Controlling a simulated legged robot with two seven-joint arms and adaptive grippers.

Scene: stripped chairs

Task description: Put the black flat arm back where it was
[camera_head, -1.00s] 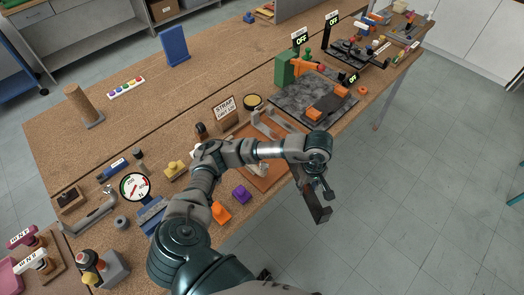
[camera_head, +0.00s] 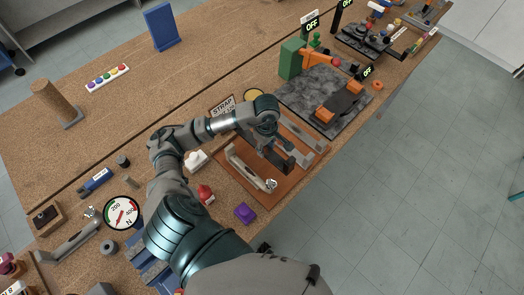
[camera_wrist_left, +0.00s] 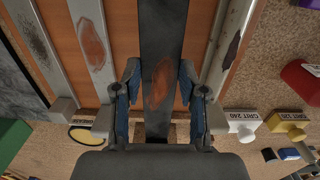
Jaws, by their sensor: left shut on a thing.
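The black flat arm (camera_wrist_left: 162,30) is a long dark bar with a rusty patch, running between the fingers in the left wrist view. In the head view its dark end (camera_head: 290,164) shows over the orange-brown board (camera_head: 262,189). My left gripper (camera_wrist_left: 159,78) is shut on it; in the head view the gripper (camera_head: 272,146) is above the board. I cannot tell whether the black arm touches the board. My right gripper is not in view.
A pale arm (camera_head: 243,168) lies along the board's left part. A dark slab (camera_head: 305,98) with orange clamps lies beyond. Open floor is at the right.

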